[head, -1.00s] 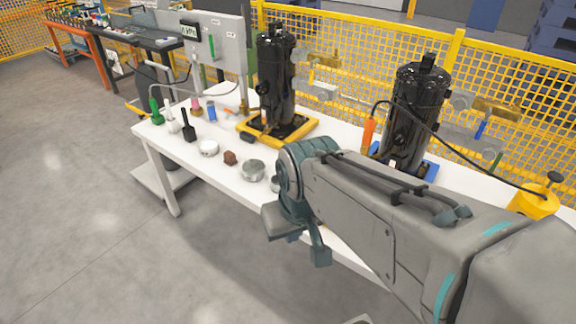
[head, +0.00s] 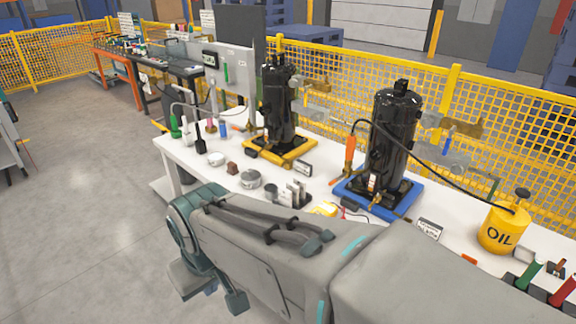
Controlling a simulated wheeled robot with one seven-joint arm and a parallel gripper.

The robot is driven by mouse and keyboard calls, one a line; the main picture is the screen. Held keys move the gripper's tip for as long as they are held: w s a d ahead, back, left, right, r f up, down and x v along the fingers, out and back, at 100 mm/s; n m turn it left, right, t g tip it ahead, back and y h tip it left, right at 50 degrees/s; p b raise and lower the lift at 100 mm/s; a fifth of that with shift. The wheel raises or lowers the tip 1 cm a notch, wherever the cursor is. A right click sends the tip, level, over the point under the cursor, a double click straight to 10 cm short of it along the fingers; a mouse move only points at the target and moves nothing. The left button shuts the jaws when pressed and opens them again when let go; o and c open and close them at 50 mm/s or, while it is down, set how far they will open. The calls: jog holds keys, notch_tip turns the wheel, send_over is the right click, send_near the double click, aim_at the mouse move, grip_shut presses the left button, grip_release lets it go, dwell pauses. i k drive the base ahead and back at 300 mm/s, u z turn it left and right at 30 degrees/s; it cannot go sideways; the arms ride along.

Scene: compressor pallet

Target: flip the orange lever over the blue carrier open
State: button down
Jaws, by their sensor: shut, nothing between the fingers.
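The blue carrier (head: 408,207) lies on the white table and bears a black compressor (head: 395,130). An upright orange handle (head: 350,152) shows over the carrier's left side, with a black hose at its top; I cannot tell whether it is the lever. A brass-orange fitting (head: 462,127) and a small blue handle (head: 447,145) show behind the compressor, to its right. My gripper (head: 212,291) is at the lower left, below and in front of the table edge, well apart from the carrier. It is shut and empty, partly hidden by my wrist.
A yellow carrier (head: 301,151) with another black compressor (head: 279,105) stands farther left. A yellow oil can (head: 503,230) stands at the right, its hose running across the compressor. Small items line the front edge. Yellow mesh fence (head: 525,135) closes the back. Open floor (head: 70,200) lies left.

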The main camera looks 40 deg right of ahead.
aim_at(343, 175)
jog(key=z, duration=0.1)
jog(key=i, duration=1.2)
jog(key=z, duration=1.3)
jog(key=i, duration=0.75)
jog(key=z, duration=0.9)
